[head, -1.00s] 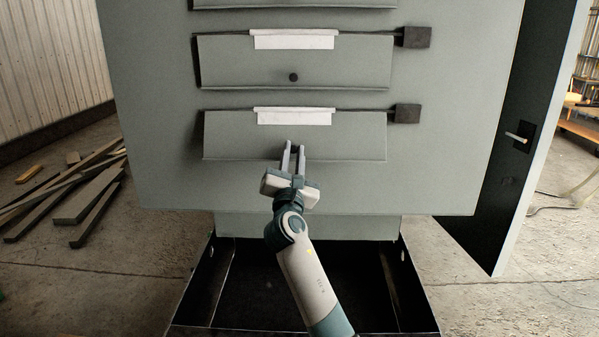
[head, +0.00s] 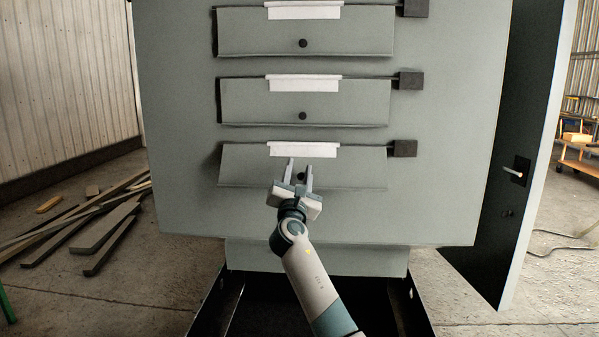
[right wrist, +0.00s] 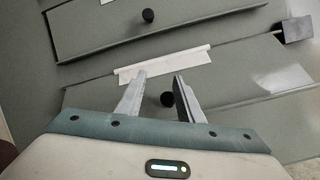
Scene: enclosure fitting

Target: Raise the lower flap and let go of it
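The lower flap (head: 245,167) is a grey-green plate on the cabinet front, with a white strip (head: 303,149) along the middle of its top edge. A dark wedge shows at its left side, so its lower edge stands out a little from the panel. Its round black knob (right wrist: 167,99) sits low in the middle. My right gripper (head: 301,162) is in front of this flap with its fingers apart. In the right wrist view the knob shows between the fingers; I cannot tell whether they touch it. My left gripper is not in view.
The middle flap (head: 250,101) and upper flap (head: 250,33) above have similar strips and knobs. A dark block (head: 403,148) sits at the lower flap's right end. A dark door (head: 500,190) stands open at right. Planks (head: 100,235) lie on the floor at left.

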